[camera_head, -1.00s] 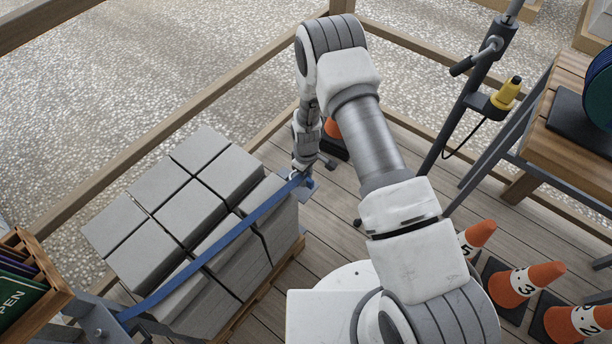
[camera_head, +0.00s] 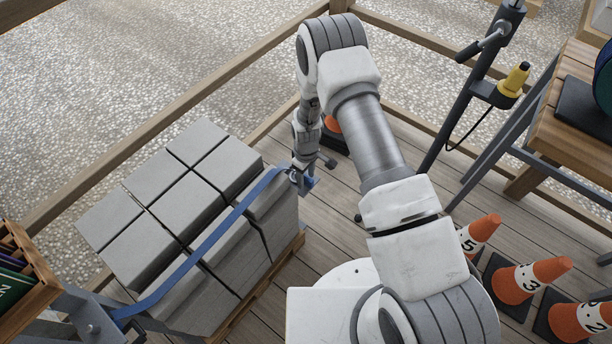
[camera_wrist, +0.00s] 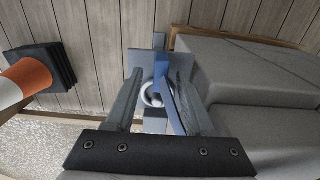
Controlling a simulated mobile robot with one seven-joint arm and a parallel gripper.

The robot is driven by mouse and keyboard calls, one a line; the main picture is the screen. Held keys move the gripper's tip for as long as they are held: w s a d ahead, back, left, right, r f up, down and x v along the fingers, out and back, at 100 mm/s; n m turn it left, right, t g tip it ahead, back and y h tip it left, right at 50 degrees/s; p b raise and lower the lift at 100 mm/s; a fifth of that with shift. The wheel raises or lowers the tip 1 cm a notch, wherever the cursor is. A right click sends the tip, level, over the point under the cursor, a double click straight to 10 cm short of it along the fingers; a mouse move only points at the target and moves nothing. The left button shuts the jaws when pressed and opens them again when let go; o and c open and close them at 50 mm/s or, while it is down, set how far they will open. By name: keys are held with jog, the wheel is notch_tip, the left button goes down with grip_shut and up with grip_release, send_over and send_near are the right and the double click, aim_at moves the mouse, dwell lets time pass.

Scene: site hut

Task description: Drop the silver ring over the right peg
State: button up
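The silver ring (camera_wrist: 153,96) is at the end of the blue strap (camera_head: 205,248) and sits between the two fingers of my gripper (camera_wrist: 158,88) in the wrist view. The fingers stand apart by about the ring's width and appear closed on its sides. The right peg itself is not clear; the fingers, ring and strap cover that spot. I cannot tell whether the ring is around the peg.
Grey blocks (camera_head: 188,205) on a pallet lie left of my gripper. The strap's other end meets a grey bracket (camera_head: 92,318) at lower left. An orange cone (camera_wrist: 28,78) on a black base stands near my gripper. Numbered cones (camera_head: 515,283) stand at right.

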notch_tip(320, 180, up, 18)
jog(key=p, duration=0.4)
jog(key=shift+f, duration=0.25)
dwell(0.4)
